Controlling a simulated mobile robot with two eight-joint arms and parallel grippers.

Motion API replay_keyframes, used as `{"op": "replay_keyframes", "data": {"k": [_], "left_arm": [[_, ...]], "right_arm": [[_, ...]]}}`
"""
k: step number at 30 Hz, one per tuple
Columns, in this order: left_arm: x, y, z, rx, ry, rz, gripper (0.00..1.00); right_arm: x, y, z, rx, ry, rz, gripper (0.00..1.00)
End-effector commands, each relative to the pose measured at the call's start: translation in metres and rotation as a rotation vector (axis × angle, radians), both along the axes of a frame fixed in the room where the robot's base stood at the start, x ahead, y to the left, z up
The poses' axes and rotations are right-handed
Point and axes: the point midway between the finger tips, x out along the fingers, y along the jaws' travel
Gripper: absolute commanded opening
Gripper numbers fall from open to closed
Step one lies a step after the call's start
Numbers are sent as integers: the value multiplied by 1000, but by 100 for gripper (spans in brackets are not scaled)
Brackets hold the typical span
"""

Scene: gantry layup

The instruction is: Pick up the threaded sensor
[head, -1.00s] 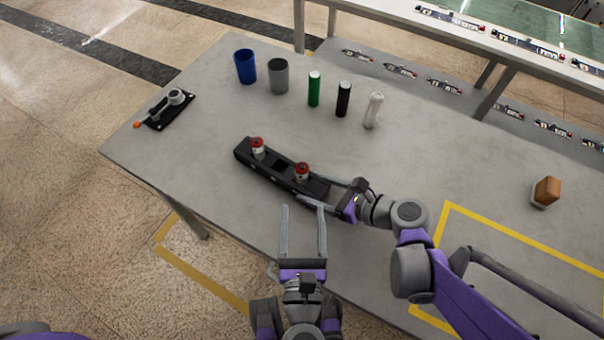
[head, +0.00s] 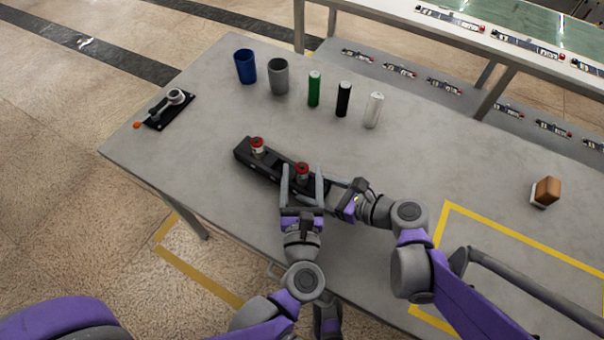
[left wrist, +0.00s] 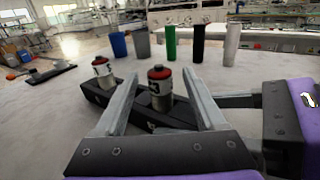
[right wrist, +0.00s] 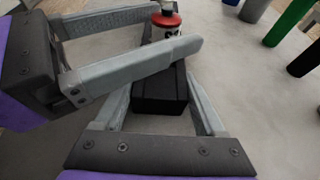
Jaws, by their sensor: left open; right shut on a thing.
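Two red-capped cylinders, which look like the sensors, stand upright in a long black holder (head: 268,172). The farther one (head: 257,146) is at its left end. The nearer one (head: 302,170) also shows in the left wrist view (left wrist: 160,88). My left gripper (head: 303,174) is open, with its fingers on either side of the nearer sensor and gaps between. In the right wrist view this sensor (right wrist: 167,20) is between the left gripper's fingertips. My right gripper (right wrist: 158,85) is shut on the holder's right end, which its fingers partly hide. I cannot make out any thread.
Behind the holder stand a blue cup (head: 245,66), a grey cup (head: 278,76), and green (head: 314,89), black (head: 343,99) and white (head: 373,110) cylinders. A black plate device (head: 170,109) lies far left. A brown block (head: 546,191) is at right. The table's middle right is clear.

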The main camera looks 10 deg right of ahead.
Motion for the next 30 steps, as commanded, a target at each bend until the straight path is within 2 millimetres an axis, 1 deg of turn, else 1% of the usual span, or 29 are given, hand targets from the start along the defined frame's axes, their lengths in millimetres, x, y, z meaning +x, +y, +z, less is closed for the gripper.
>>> {"op": "replay_keyframes", "data": {"k": [2,3,8,12,14,26,30], "left_arm": [[0,0,0,0,0,0,72],[0,0,0,0,0,0,65],[-1,0,0,0,0,0,36],[-1,0,0,1,0,0,11],[-1,0,0,1,0,0,0],[-1,0,1,1,0,0,0],[-1,0,8,1,0,0,0]], "right_arm": [[0,0,0,0,0,0,16],[0,0,0,0,0,0,16],[0,0,0,0,0,0,16],[0,0,0,0,0,0,16],[0,0,0,0,0,0,16],[0,0,0,0,0,0,16],[0,0,0,0,0,0,16]]}}
